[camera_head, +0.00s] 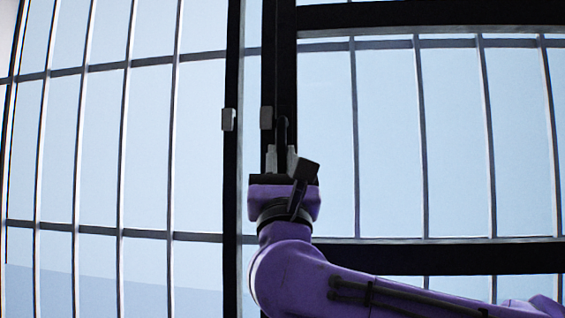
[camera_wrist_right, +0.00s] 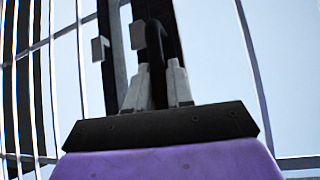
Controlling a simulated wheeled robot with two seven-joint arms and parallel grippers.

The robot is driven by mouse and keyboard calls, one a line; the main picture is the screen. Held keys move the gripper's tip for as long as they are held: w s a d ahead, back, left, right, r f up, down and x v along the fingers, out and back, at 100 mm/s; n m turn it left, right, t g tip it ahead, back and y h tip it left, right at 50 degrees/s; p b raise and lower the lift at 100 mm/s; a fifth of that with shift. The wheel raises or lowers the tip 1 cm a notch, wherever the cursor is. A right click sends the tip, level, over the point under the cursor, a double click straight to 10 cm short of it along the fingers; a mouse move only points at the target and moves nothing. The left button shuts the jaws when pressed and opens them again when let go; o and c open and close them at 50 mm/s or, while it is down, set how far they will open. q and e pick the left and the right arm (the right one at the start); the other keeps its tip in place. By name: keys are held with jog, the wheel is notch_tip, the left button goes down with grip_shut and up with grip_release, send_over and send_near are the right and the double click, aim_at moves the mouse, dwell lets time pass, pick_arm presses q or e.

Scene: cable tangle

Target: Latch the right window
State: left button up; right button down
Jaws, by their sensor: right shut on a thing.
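The right window (camera_head: 430,259) has a thick dark frame around a pale pane. Its black handle (camera_head: 283,132) stands upright on the frame's left side and also shows in the right wrist view (camera_wrist_right: 173,42). My right gripper (camera_head: 282,160) comes from below, its grey fingers shut around the handle's lower part; they also show in the wrist view (camera_wrist_right: 158,78). A small grey block (camera_head: 266,117) sits on the frame just left of the handle. A similar grey block (camera_head: 228,120) sits on the dark post to the left, across a light gap. My left gripper is out of view.
The dark vertical post (camera_head: 234,200) stands left of the right window, with a pale strip between them. Thin metal bars (camera_head: 124,130) with cross rails fill the left side and also show through the right pane. No loose objects show.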

jog(key=c, duration=1.1)
grip_release()
jog(key=shift+a, duration=0.15)
jog(key=b+v, duration=0.1)
jog(key=v, duration=0.9)
jog(key=shift+s+f+b, duration=0.15)
jog(key=shift+f+b, duration=0.05)
jog(key=shift+b, duration=0.15)
